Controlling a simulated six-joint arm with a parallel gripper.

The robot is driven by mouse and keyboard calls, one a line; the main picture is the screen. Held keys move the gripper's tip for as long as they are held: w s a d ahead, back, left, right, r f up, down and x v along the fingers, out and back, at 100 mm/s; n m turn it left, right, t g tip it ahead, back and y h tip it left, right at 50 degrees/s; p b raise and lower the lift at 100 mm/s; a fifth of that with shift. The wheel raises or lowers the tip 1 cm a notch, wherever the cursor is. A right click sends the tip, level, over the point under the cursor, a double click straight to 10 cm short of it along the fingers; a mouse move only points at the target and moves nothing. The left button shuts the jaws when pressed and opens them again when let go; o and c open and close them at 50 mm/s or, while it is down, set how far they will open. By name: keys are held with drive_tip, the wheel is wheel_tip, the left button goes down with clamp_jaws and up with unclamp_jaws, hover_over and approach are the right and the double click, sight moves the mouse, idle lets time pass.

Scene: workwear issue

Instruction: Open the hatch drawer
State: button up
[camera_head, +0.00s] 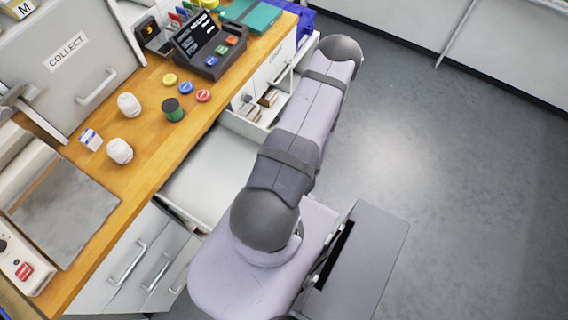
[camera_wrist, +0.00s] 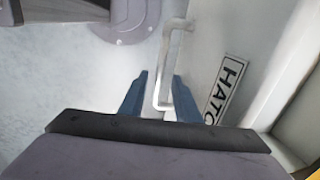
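In the wrist view, a pale drawer front carries a label reading "HATC" (camera_wrist: 228,88), its end cut off by my gripper. A light metal bar handle (camera_wrist: 167,60) stands out from that front. My gripper (camera_wrist: 160,78) is open, its two blue fingers on either side of the handle's lower part. I see gaps between the fingers and the bar, so it does not look clamped. In the head view my arm covers the gripper and this handle. I cannot tell there whether the hatch drawer is shut.
An open compartment with small boxes (camera_head: 268,97) shows beside my arm. The wooden counter (camera_head: 150,170) holds white jars (camera_head: 119,151), a green spool (camera_head: 172,109), coloured discs (camera_head: 203,96) and a dark terminal (camera_head: 208,46). A "COLLECT" panel (camera_head: 68,52) stands behind. Grey floor (camera_head: 440,180) at right is clear.

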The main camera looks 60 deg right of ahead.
idle(0.3)
wheel_tip(320, 180, up, 7)
drive_tip(key=s+p, duration=0.1)
drive_tip(key=p, duration=0.1)
drive_tip(key=shift+s+p, duration=0.15)
drive_tip(key=shift+p, duration=0.15)
drive_tip(key=shift+r, duration=0.1)
idle(0.4)
